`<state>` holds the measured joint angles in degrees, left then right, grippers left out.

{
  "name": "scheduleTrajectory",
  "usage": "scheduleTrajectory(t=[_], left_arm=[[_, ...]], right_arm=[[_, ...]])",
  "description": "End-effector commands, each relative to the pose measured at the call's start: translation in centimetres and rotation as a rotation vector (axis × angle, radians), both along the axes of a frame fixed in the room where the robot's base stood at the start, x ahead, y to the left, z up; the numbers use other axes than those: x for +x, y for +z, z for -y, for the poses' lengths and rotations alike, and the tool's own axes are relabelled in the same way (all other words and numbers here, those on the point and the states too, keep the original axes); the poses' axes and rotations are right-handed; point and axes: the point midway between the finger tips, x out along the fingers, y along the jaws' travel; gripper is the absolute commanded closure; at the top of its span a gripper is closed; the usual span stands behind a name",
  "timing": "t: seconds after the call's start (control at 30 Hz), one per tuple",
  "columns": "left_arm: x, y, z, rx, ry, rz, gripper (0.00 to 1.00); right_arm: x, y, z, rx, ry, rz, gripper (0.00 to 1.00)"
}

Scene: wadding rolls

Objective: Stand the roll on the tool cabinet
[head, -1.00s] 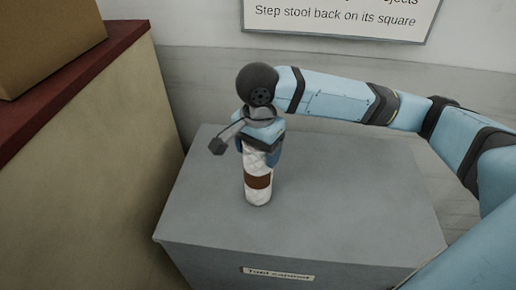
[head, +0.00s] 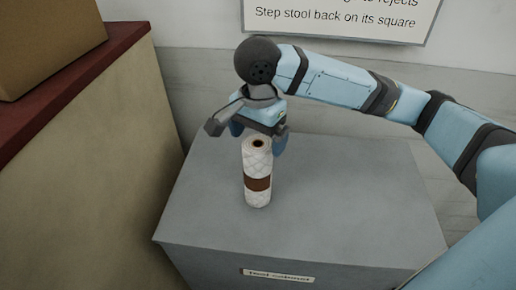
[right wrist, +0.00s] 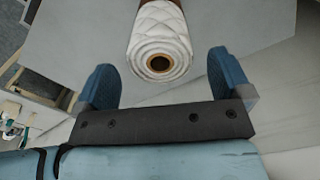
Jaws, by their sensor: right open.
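The white quilted roll (head: 257,165) with a brown band stands upright on the grey top of the tool cabinet (head: 345,200). Its hollow upper end faces up. My left gripper is not in view.
A shelf with a dark red top (head: 75,75) and a cardboard box (head: 50,38) on it stands at the left. A wall sign (head: 340,15) hangs behind. The cabinet top around the roll is bare, with free room to the right.

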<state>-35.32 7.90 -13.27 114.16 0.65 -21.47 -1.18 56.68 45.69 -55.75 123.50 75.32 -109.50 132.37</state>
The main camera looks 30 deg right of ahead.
Motion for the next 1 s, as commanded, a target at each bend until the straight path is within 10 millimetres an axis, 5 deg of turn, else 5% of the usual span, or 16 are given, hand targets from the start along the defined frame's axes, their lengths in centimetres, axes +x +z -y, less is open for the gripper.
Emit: scheduleTrajectory(t=[0.2, 0.4, 1.0], left_arm=[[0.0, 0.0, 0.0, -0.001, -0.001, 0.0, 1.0], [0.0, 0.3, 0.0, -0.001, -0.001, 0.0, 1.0], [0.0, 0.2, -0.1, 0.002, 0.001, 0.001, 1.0]], right_arm=[[0.1, 4.7, 0.0, 0.0, 0.001, 0.003, 0.04], [0.1, 7.1, 0.0, -0.001, -0.001, 0.002, 0.04], [0.0, 7.4, 0.0, 0.0, -0.001, -0.001, 0.04]])
